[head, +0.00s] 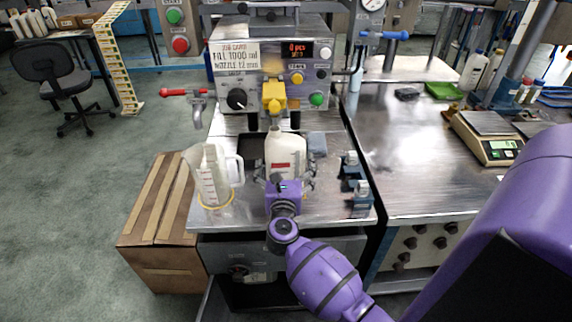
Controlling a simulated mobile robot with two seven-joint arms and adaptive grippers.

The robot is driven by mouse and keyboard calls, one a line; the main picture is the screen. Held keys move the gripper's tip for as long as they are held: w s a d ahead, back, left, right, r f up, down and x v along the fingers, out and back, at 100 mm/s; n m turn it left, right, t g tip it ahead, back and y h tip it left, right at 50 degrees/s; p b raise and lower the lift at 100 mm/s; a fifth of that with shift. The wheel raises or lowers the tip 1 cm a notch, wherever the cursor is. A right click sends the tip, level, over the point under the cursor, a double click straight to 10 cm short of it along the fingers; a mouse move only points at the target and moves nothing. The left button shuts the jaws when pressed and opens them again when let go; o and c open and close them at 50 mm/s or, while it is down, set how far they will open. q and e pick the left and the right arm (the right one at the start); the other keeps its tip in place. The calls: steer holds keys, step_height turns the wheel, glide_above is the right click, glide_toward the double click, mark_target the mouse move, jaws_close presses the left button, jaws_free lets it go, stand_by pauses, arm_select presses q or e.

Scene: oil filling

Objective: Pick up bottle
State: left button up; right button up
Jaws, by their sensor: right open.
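The white bottle (285,149) with a red label stands upright on the metal bench, under the yellow nozzle (275,97) of the filling machine. My right gripper (286,168) is open, with one finger on each side of the bottle. Its purple wrist hides the bottle's lower part, and I cannot tell whether the fingers touch it. My left gripper is not in view.
A clear measuring jug (213,178) stands left of the bottle. Small dark blue fixtures (354,180) sit to the right. The filling machine (232,60) rises behind. A scale (490,135) stands on the right table. A cardboard box (160,225) is at the left.

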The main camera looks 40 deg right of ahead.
steer(key=shift+w+d+f, duration=0.15)
steer(key=shift+w+d, duration=0.15)
steer(key=shift+w, duration=0.05)
steer(key=c, duration=1)
steer(key=shift+c, duration=0.2)
